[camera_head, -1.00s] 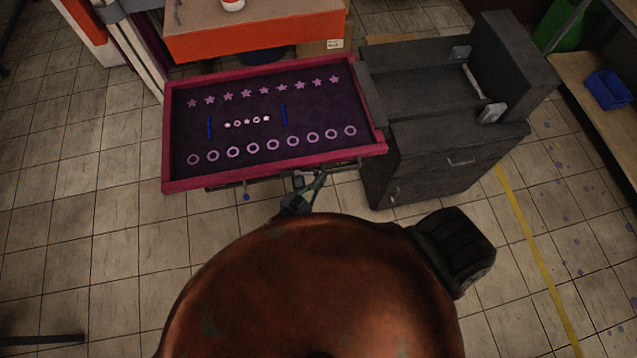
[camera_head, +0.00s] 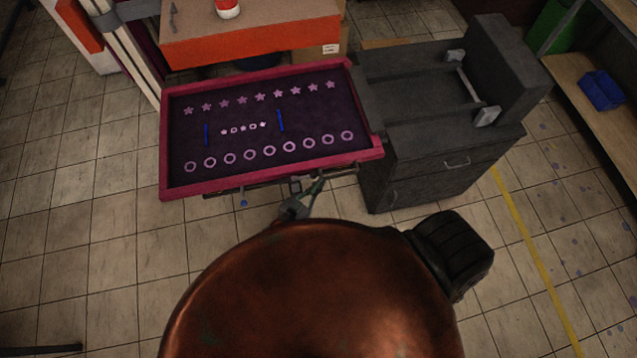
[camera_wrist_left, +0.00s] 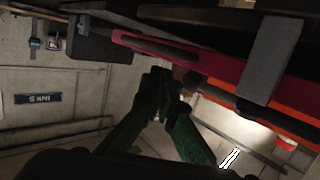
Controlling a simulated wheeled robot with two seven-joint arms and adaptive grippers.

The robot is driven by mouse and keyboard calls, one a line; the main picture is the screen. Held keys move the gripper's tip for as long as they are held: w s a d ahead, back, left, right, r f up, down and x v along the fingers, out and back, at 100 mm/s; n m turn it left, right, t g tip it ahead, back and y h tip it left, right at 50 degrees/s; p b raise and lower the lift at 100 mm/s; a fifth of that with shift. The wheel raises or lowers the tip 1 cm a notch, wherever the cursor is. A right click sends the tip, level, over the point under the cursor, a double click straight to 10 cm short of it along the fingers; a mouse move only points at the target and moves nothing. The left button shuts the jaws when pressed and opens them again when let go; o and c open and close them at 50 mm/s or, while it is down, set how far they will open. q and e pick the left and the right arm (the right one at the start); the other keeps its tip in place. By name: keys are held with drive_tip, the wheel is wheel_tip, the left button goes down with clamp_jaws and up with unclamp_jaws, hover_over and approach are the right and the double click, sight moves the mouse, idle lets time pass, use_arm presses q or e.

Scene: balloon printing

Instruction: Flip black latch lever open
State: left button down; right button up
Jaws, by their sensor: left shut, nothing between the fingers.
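A printing screen in a pink-red frame (camera_head: 270,166) lies over the table, with purple stars and rings on its dark face. A small grey and dark fitting (camera_head: 295,185) shows at the middle of its front edge; I cannot tell for certain which part is the black latch lever. My left gripper (camera_head: 320,184) is just in front of this edge, beside the fitting. In the left wrist view its green fingers (camera_wrist_left: 161,80) are shut together with nothing held, close to the pink frame (camera_wrist_left: 190,55) and a grey bracket (camera_wrist_left: 270,58). My right gripper is not in view.
A dark grey cabinet unit (camera_head: 440,165) stands right of the screen. An orange-fronted table (camera_head: 250,40) with a red and white container (camera_head: 228,8) is behind. A blue bin (camera_head: 601,90) sits on a shelf at right.

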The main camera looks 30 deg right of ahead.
use_arm(q)
drive_tip(key=s+a+r, duration=0.1)
drive_tip(key=s+r, duration=0.1)
drive_tip(key=s, duration=1.1)
drive_tip(key=shift+a+r+p, duration=0.3)
drive_tip(key=shift+a, duration=0.05)
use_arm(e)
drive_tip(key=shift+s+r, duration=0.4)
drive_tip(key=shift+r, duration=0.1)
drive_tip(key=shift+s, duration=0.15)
